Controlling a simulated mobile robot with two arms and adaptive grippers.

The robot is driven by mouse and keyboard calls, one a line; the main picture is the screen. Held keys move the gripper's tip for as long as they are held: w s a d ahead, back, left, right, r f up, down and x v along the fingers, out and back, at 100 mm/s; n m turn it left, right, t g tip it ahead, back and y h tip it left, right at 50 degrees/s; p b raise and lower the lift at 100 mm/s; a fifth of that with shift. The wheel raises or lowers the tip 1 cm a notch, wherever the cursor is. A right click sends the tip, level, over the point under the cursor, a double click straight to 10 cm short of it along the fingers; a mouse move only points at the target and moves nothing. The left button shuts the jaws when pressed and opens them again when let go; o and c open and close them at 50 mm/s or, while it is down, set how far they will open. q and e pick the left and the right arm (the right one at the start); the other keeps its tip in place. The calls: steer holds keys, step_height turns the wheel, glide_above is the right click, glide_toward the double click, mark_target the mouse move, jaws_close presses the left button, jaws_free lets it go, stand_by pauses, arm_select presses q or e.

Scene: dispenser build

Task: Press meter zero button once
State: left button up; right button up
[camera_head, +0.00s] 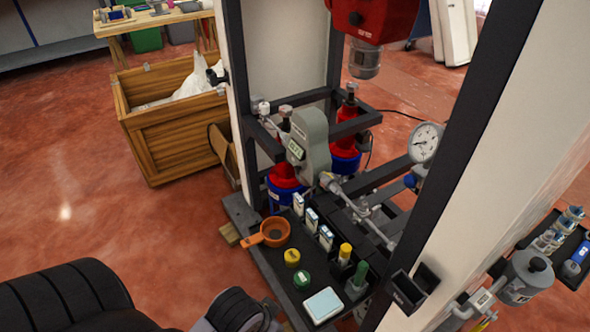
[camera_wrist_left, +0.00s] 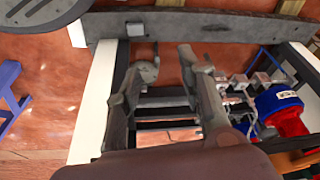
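The meter is the grey, rounded housing (camera_head: 312,139) with a small green-lit display (camera_head: 296,150), mounted on the dark frame in the head view. Its zero button is too small to make out. In the left wrist view my left gripper (camera_wrist_left: 159,64) has its two fingers apart with nothing between them, above the dark frame bars. I cannot pick out the meter in that view. In the head view my left arm shows at the bottom left, low and apart from the meter; its fingertips are not clear there. My right gripper is not in view.
A black tray (camera_head: 264,262) before the frame carries an orange scoop (camera_head: 275,233), yellow cap (camera_head: 292,257), green cap (camera_head: 302,280) and several small bottles. A round gauge (camera_head: 425,142) and white post (camera_head: 512,150) stand right.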

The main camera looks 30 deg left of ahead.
arm_select(q)
jaws_close()
stand_by(1.4)
